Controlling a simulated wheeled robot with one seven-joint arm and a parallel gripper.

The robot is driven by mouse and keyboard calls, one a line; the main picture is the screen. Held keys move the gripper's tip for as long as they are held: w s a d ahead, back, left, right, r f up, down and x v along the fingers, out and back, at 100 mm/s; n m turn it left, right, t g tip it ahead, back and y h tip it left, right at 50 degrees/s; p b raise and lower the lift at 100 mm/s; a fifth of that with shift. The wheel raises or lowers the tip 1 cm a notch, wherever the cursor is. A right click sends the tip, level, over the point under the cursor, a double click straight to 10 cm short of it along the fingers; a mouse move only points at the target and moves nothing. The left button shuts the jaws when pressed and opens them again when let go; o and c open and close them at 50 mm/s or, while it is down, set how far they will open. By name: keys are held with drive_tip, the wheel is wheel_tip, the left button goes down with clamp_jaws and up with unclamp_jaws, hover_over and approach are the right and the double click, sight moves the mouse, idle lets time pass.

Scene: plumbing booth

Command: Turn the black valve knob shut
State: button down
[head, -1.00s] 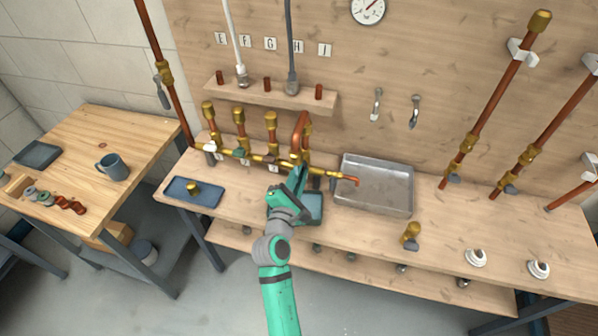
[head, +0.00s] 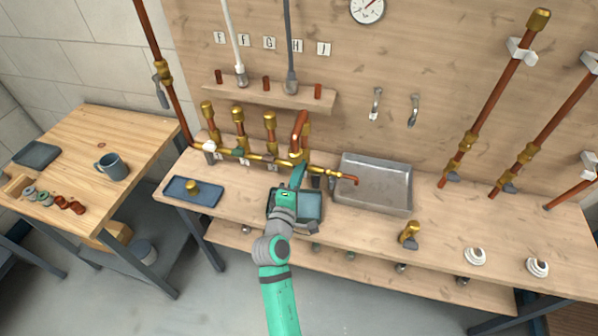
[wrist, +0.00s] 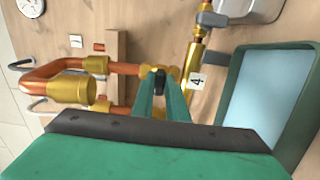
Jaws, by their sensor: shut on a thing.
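The black valve knob (wrist: 160,80) shows in the wrist view between the tips of my two green fingers, on a brass valve body next to the label "4" (wrist: 198,82). My gripper (wrist: 160,88) is shut on it, and the fingers cover most of it, so its exact angle is hard to tell. In the head view my gripper (head: 297,174) reaches the brass and copper manifold (head: 260,157) at the back of the bench. The knob is hidden there behind my fingers.
A copper loop (head: 300,130) rises just behind my gripper. A metal basin (head: 375,190) is to the right, and a blue mat with a brass fitting (head: 205,197) to the left. A shelf (head: 270,95) is above.

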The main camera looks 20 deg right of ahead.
drive_tip(key=shift+d+r, duration=0.15)
drive_tip(key=shift+r, duration=0.05)
drive_tip(key=c, duration=1.7)
unclamp_jaws()
drive_tip(key=shift+c, duration=0.2)
drive_tip(key=shift+f, duration=0.25)
drive_tip(key=v, duration=1.1)
drive_tip(key=shift+r, duration=0.25)
